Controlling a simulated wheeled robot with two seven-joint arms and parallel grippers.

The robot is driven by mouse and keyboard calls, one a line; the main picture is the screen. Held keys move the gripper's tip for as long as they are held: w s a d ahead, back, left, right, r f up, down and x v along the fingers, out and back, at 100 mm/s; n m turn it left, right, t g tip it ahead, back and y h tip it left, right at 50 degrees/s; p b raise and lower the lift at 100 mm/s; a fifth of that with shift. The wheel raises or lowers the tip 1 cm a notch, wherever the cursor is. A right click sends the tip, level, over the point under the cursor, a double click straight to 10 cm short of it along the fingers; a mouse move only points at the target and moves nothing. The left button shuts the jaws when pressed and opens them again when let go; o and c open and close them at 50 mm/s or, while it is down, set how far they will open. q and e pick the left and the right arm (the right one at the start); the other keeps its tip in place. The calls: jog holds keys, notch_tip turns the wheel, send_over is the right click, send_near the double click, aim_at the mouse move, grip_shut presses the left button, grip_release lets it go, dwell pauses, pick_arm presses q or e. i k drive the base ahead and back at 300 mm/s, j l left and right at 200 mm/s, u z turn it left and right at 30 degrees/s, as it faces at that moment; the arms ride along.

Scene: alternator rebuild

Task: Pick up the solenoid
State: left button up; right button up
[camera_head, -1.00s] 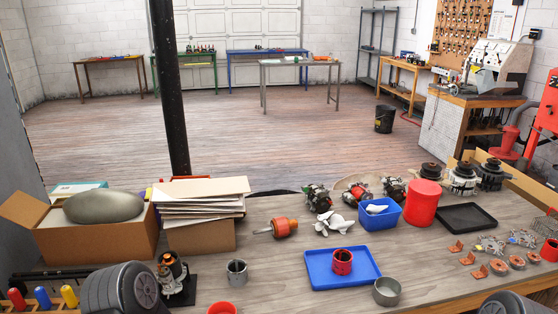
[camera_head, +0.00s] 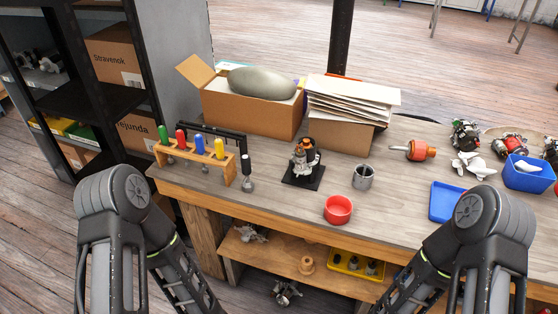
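I cannot tell for sure which part is the solenoid. A small metal and copper-coloured unit (camera_head: 304,158) stands on a black square base (camera_head: 290,177) on the workbench (camera_head: 270,190). A grey metal cylinder (camera_head: 363,178) stands upright to its right. A red bowl-like part (camera_head: 338,209) sits near the bench's front edge. Both of my arms come in at the bottom of the head view, in front of the bench. My left and right grippers are outside the picture, so what they hold is hidden.
A screwdriver rack (camera_head: 215,165) stands at the bench's left end. An open cardboard box (camera_head: 255,117) and a box with stacked papers (camera_head: 345,133) stand behind. Blue tray (camera_head: 440,202) and blue bin (camera_head: 526,178) lie right. A black shelf unit (camera_head: 150,90) stands left.

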aim_at(300, 155)
jog(key=j+z, duration=0.1)
jog(key=z, duration=0.4)
jog(key=j+z, duration=0.15)
jog(key=z, duration=0.35)
jog(key=j+z, duration=0.15)
jog(key=z, duration=0.3)
jog(key=j+z, duration=0.15)
jog(key=z, duration=0.35)
jog(key=k+j+z, duration=0.15)
jog(key=j+z, duration=0.15)
jog(key=j, duration=0.2)
jog(key=k+j+z, duration=0.5)
jog(key=j+z, duration=0.15)
jog(key=j, duration=0.2)
jog(key=k+j, duration=0.6)
jog(key=i+j+z, duration=0.05)
jog(key=j, duration=0.05)
